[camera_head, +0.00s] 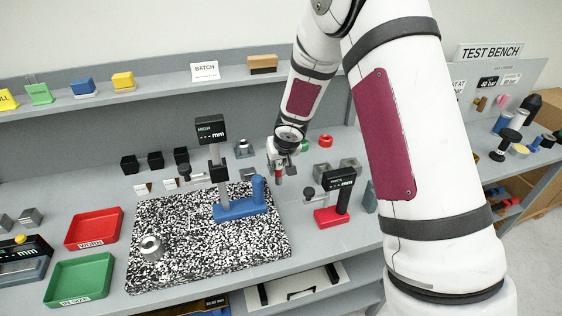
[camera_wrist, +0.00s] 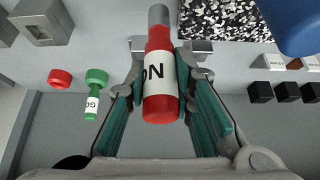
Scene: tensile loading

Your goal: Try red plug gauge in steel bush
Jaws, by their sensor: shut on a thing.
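My gripper (camera_head: 279,165) is shut on the red plug gauge (camera_wrist: 160,55), which has a white label and a grey metal end. In the wrist view the gauge sits between the two green-padded fingers. In the head view the red gauge (camera_head: 279,180) hangs below my gripper, above the bench behind the speckled plate. The steel bush (camera_head: 151,247) is a grey ring standing on the speckled granite plate (camera_head: 205,270) at its front left, well apart from my gripper.
A blue stand gauge (camera_head: 240,208) stands on the plate and a red one (camera_head: 333,213) to its right. Red (camera_head: 93,228) and green (camera_head: 80,279) trays lie left of the plate. A green gauge (camera_wrist: 93,95) lies near a red-capped one in the wrist view.

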